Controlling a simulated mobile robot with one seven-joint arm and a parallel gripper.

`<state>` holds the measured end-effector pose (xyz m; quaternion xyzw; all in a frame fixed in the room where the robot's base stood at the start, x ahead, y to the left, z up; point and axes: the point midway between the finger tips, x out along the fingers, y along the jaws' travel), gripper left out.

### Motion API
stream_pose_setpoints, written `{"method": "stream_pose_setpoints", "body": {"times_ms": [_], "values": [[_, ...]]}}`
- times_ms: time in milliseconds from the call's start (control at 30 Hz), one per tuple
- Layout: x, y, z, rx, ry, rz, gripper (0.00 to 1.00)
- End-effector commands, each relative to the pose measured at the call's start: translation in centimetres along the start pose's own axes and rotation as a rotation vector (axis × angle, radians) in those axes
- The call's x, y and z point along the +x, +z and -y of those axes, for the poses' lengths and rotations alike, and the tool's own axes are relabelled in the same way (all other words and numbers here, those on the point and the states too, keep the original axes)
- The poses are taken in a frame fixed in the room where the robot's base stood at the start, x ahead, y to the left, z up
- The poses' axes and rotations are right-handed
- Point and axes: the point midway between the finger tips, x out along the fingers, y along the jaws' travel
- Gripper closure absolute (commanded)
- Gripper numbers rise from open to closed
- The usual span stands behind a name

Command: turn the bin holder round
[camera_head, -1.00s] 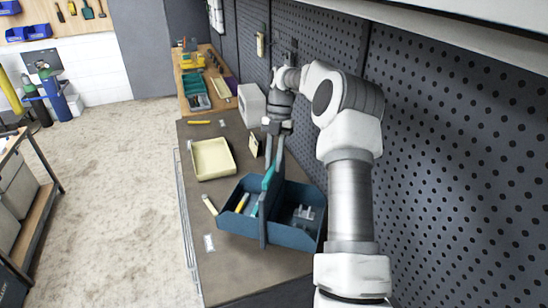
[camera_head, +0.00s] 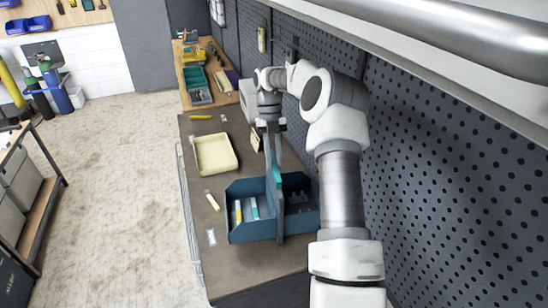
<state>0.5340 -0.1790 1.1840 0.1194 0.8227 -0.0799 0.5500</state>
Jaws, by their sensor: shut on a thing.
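The bin holder (camera_head: 256,230) is a dark blue two-bay caddy with a raised middle divider and a teal grip (camera_head: 276,174) on top. It stands on the dark workbench top (camera_head: 230,275), its near side roughly across the picture. Its left bay holds a yellow item and pale, teal-marked items. Its right bay holds grey parts. My gripper (camera_head: 273,163) points down from above and is shut on the holder's grip at the divider. The exact finger contact is small and partly hidden. I cannot tell whether the holder's base touches the bench.
A cream tray (camera_head: 215,153) lies behind and left of the holder. A small pale stick (camera_head: 211,200) and a white label (camera_head: 211,237) lie left of it. A perforated wall panel (camera_head: 430,170) bounds the right side. My arm fills the space before it.

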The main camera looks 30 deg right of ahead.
Motion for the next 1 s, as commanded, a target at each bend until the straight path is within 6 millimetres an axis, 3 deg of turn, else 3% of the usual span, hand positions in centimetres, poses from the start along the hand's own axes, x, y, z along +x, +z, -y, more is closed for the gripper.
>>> {"method": "stream_pose_setpoints", "body": {"times_ms": [400, 1000], "values": [[-0.05, -0.04, -0.11, -0.128, -0.051, -0.001, 1.0], [-0.08, -0.02, -0.12, -0.162, -0.067, 0.001, 1.0]]}}
